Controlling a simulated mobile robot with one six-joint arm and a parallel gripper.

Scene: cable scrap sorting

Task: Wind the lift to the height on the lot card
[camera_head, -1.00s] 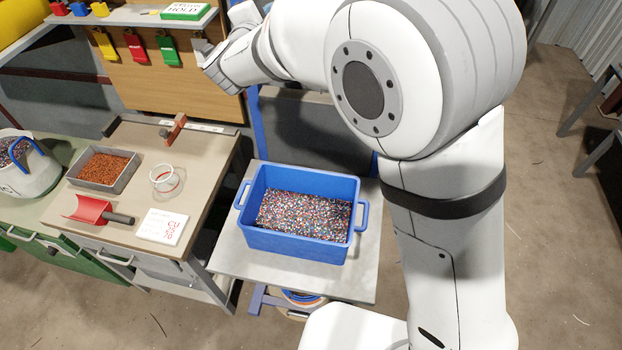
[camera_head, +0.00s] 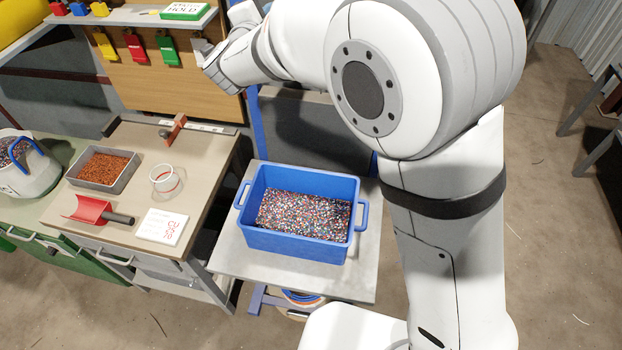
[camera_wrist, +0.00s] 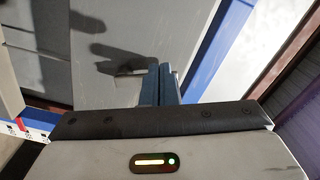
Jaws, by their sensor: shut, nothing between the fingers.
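The lift's grey platform (camera_head: 222,262) carries a blue crate (camera_head: 290,244) filled with mixed coloured granules. A blue upright (camera_head: 256,128) of the lift stands behind it, and a blue post also shows in the wrist view (camera_wrist: 222,48). A white card (camera_head: 161,226) with red print lies on the bench; its smaller print is too small to read. In the wrist view my gripper (camera_wrist: 159,70) is shut and empty over a grey surface. No winding handle is clearly visible.
The bench (camera_head: 140,150) holds a tray of copper-coloured granules (camera_head: 103,168), a red scoop (camera_head: 90,209) and a clear beaker (camera_head: 165,180). Yellow, red and green tags (camera_head: 137,50) hang on the board. A white bucket (camera_head: 25,168) stands at left. Floor at right is mostly clear.

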